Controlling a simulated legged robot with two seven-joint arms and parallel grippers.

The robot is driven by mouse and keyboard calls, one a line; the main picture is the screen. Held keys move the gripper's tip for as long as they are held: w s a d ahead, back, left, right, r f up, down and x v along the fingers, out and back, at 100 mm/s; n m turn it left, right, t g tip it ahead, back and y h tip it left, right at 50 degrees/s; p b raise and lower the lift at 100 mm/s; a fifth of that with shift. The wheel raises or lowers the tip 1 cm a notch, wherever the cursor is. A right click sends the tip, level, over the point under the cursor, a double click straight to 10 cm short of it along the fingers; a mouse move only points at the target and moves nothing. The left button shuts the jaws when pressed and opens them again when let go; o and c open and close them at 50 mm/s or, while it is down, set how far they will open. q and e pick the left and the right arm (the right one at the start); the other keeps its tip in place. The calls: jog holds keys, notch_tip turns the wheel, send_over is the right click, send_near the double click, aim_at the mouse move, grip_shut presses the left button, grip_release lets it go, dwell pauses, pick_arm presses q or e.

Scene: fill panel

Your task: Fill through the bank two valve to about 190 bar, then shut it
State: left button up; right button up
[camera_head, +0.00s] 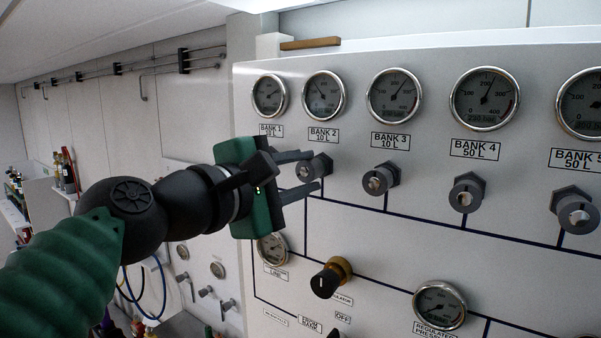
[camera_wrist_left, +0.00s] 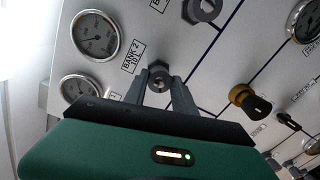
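The bank 2 valve (camera_head: 318,165) is a grey hex-based knob under the BANK 2 label (camera_head: 323,134). My left gripper (camera_head: 314,171) is at this valve, one finger above and one below it in the head view, and looks open. In the left wrist view the valve (camera_wrist_left: 159,77) sits between the two fingertips (camera_wrist_left: 158,84); contact cannot be told. The bank 2 gauge (camera_head: 324,95) has its needle pointing up and left; its exact reading is too small to tell. A LINE gauge (camera_head: 272,249) is partly hidden by my gripper. My right gripper is not in view.
Other valves stand right on the panel: bank 3 (camera_head: 380,179), bank 4 (camera_head: 467,193) and bank 5 (camera_head: 575,211). A black and brass regulator knob (camera_head: 331,279) and a regulated pressure gauge (camera_head: 439,305) are below. Bottles (camera_head: 68,172) stand far left.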

pick_arm(q)
jog(key=o, duration=0.4)
jog(key=shift+w+f, duration=0.1)
jog(key=shift+c, duration=0.2)
jog(key=shift+w+d, duration=0.1)
jog(key=shift+w, duration=0.05)
jog(key=f+b+v, duration=0.1)
jog(key=b+v, duration=0.8)
jog(key=v, duration=0.7)
jog(key=shift+s+a+r, duration=0.2)
jog(key=shift+a+r, duration=0.1)
jog(key=shift+r, duration=0.1)
